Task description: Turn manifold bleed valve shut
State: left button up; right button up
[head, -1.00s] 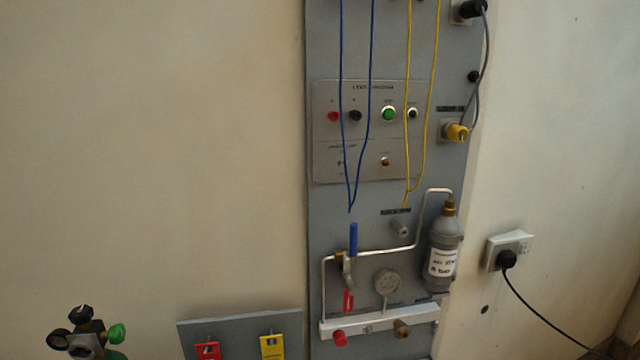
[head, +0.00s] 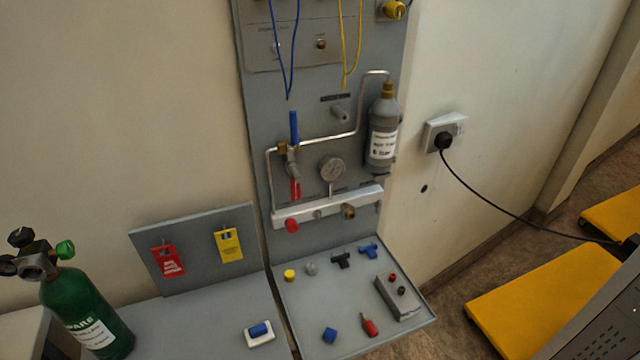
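The manifold (head: 335,206) is a pale horizontal bar low on the grey wall panel. A round gauge (head: 332,170) stands above it. A red knob (head: 291,225) is at its left end and a brass fitting (head: 348,211) towards its right. A valve with an upright blue lever (head: 294,127) sits on the pipe above the bar's left part, with a red tag (head: 295,188) below it. I cannot tell from any readable label which of these is the bleed valve. Neither of my grippers shows in the head view.
A shelf (head: 283,281) below the panel holds several small caps and fittings and a grey box (head: 398,297). A green cylinder (head: 87,312) stands at the left. A grey bottle (head: 382,130) is on the panel. A black cable (head: 510,213) runs from the wall socket. Yellow platforms (head: 520,310) lie at right.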

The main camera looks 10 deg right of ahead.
aim_at(378, 205)
jog(key=l+u, duration=0.1)
jog(key=l, duration=0.65)
jog(key=k+l+u, duration=0.1)
jog(key=l, duration=0.65)
jog(key=i+l+u, duration=0.15)
jog(key=i+l, duration=0.35)
jog(key=i, duration=0.1)
